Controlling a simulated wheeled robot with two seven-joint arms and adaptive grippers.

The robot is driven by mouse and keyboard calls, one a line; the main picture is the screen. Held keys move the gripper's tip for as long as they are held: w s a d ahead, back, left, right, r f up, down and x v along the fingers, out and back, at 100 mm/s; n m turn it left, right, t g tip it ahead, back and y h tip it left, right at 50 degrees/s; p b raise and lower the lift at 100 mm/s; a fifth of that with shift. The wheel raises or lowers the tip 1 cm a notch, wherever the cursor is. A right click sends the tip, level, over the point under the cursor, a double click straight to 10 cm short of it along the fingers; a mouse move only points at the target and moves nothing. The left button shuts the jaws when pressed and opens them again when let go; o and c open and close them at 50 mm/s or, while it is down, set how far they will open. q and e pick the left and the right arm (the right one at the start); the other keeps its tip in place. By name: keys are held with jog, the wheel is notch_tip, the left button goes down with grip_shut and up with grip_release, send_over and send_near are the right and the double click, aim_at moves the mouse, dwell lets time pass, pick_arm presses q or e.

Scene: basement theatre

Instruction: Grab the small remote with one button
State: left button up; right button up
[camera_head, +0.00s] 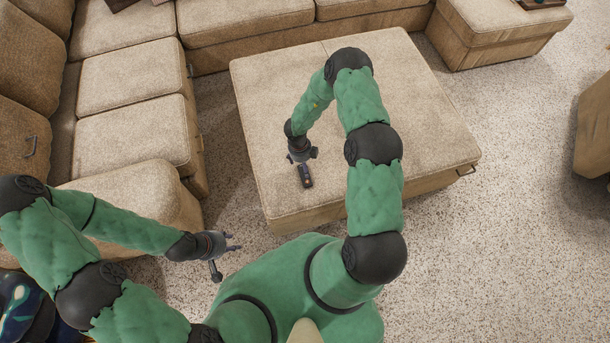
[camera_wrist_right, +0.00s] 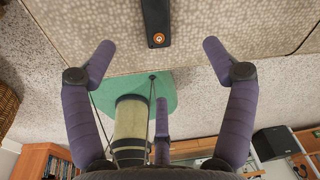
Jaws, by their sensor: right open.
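The small dark remote (camera_head: 305,176) lies on the beige ottoman (camera_head: 420,140), near its front left part. In the right wrist view the remote (camera_wrist_right: 156,22) shows at the top middle, with one round orange-ringed button at its near end; its far end is cut off by the frame. My right gripper (camera_head: 302,158) is just behind the remote in the head view. In the right wrist view its purple fingers (camera_wrist_right: 157,55) are spread wide, with nothing between them. My left gripper (camera_head: 230,254) is open and empty over the carpet, left of the ottoman's front.
A beige sectional sofa (camera_head: 130,82) runs along the left and back. Another beige seat (camera_head: 490,30) stands at the back right, and a brown piece (camera_head: 595,130) at the right edge. The ottoman top around the remote is clear. Speckled carpet (camera_head: 510,240) is free at right.

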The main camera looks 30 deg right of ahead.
jog(key=w+m+y, duration=0.1)
jog(key=w+m, duration=0.1)
jog(key=m, duration=0.3)
jog(key=b, duration=0.2)
send_over(303, 175)
jog(key=w, duration=0.1)
jog(key=shift+m, duration=0.3)
notch_tip(303, 175, down, 6)
jog(key=shift+a+f, duration=0.1)
jog(key=f+b, duration=0.2)
jog(key=f, duration=0.1)
jog(key=s+f+b, duration=0.1)
jog(key=f, duration=0.1)
jog(key=shift+r, duration=0.15)
jog(key=c, duration=1.4)
jog(key=shift+r, duration=0.1)
